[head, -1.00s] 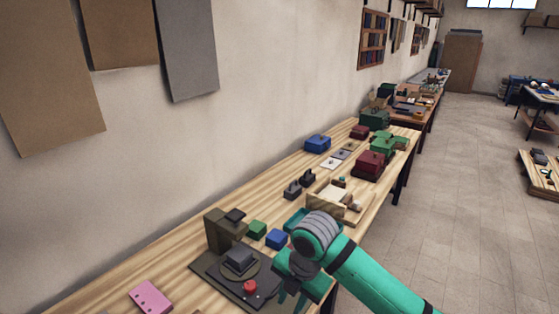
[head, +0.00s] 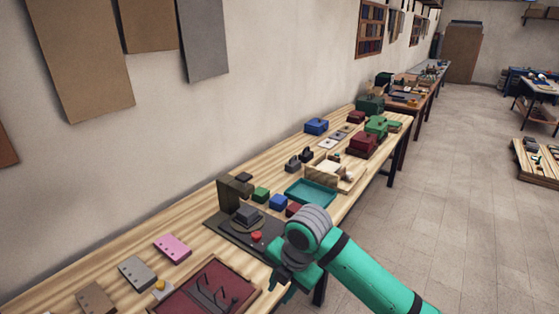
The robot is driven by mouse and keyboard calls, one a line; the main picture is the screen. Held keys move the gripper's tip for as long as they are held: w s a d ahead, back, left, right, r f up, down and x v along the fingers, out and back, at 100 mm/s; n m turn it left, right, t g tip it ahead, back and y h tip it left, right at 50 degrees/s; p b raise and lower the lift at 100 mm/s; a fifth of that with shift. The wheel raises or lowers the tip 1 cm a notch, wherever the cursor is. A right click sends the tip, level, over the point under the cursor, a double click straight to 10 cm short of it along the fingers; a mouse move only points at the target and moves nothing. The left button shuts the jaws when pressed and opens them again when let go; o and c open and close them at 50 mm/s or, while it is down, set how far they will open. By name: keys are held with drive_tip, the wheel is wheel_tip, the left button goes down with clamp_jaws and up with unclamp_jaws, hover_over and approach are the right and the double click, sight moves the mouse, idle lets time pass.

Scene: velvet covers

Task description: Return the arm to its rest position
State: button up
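My gripper (head: 281,289) hangs at the lower middle of the head view, at the end of my green arm. It is over or just in front of the table's near edge, beside a dark plate. Its fingers point down and are small and partly hidden by the wrist, so I cannot tell whether they are open or shut.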

drive_tip(key=w+a+r+m+t+y, duration=0.2)
drive_tip(key=a+m+t+y, duration=0.35)
drive_tip(key=a, duration=0.65)
drive_tip(key=w+a+r+m+t+y, duration=0.2)
drive_tip(key=a+m+t+y, duration=0.4)
drive_tip(key=a, duration=0.5)
drive_tip(key=s+d+f+m+t+h, duration=0.2)
drive_tip(key=s+d+f+m+h, duration=0.4)
drive_tip(key=s+f+m, duration=0.25)
drive_tip(key=s+d+f+m+t+h, duration=0.1)
drive_tip(key=s+d+f+m+h, duration=0.5)
drive_tip(key=s+m, duration=0.25)
drive_tip(key=s+d+f+h, duration=0.1)
drive_tip(key=s+d, duration=0.4)
drive_tip(key=s, duration=0.6)
drive_tip(key=s+d+f+h, duration=0.1)
drive_tip(key=s+d, duration=0.4)
drive_tip(key=s, duration=0.6)
drive_tip(key=shift+s+d+f+g, duration=0.15)
drive_tip(key=shift+s+d+g, duration=0.15)
drive_tip(key=shift+s+g, duration=0.05)
